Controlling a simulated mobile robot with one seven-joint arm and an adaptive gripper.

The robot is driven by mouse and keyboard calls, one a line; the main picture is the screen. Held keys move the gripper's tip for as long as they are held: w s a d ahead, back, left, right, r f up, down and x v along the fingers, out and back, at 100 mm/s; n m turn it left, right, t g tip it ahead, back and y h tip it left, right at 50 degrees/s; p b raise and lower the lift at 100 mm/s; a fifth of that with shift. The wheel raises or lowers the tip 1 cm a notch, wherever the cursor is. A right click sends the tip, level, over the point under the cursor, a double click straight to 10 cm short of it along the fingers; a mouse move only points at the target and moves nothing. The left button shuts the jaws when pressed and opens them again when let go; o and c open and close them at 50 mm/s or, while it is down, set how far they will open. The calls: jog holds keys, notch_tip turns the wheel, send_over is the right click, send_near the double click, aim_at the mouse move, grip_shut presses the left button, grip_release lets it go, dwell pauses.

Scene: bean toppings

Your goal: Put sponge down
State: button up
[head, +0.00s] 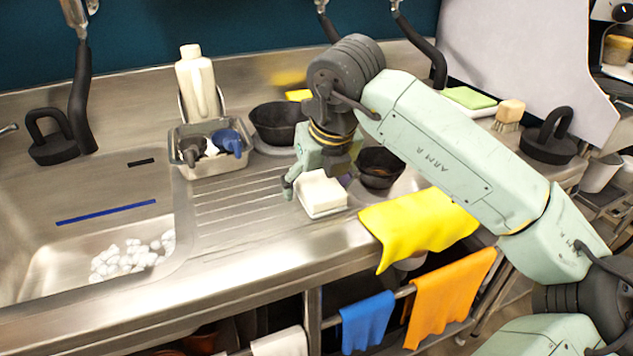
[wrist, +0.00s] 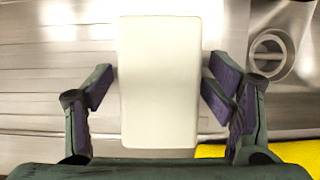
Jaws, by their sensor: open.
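A white block-shaped sponge (head: 322,193) rests on the steel drainboard, just left of a dark bowl. In the wrist view the sponge (wrist: 159,82) stands upright in the picture between my fingers. My gripper (head: 315,178) is over the sponge, pointing down. In the wrist view my gripper (wrist: 158,88) is open, with one purple-padded finger on each side. A narrow gap shows at the left finger; the right finger is very close to the sponge, and I cannot tell whether it touches.
A dark bowl (head: 379,167) stands right of the sponge. A yellow cloth (head: 418,225) hangs over the counter's front edge. A metal caddy (head: 212,160) and a black pan (head: 277,123) stand behind left. The ribbed drainboard (head: 235,208) left of the sponge is clear.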

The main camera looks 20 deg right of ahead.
jog(key=shift+r+p, duration=0.55)
jog(key=shift+p, duration=0.1)
jog(key=b+v, duration=0.1)
jog(key=v, duration=1)
jog(key=shift+s+r, duration=0.2)
jog(key=shift+r, duration=0.15)
jog(key=shift+s, duration=0.15)
